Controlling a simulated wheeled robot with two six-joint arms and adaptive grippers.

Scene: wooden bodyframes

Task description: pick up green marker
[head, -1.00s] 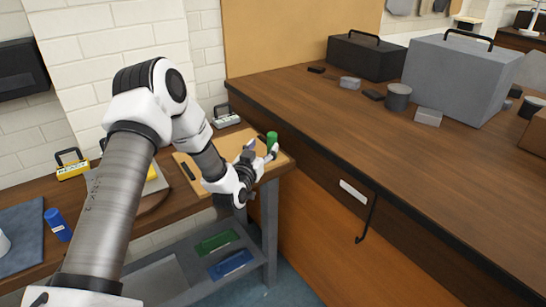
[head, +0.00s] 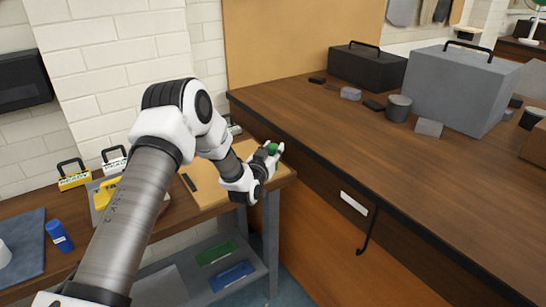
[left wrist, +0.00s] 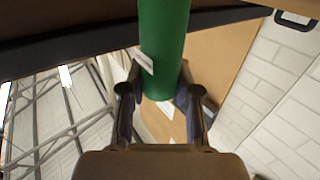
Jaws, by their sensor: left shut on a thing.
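The green marker (head: 272,148) is a short upright green cylinder over the light wooden board (head: 205,180) on the lower bench. My left gripper (head: 265,156) is shut on it, and the fingers hide most of it in the head view. In the left wrist view the green marker (left wrist: 164,40) is between the two fingers of my left gripper (left wrist: 160,100). I cannot tell whether the marker still touches the board. My right gripper is not in view.
A dark wooden workbench (head: 400,190) rises just right of the board. A black bar (head: 189,182) lies on the board. A blue cylinder (head: 59,231), a blue mat (head: 25,262) and a yellow tool (head: 107,192) are at the left. Green and blue items sit on the lower shelf.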

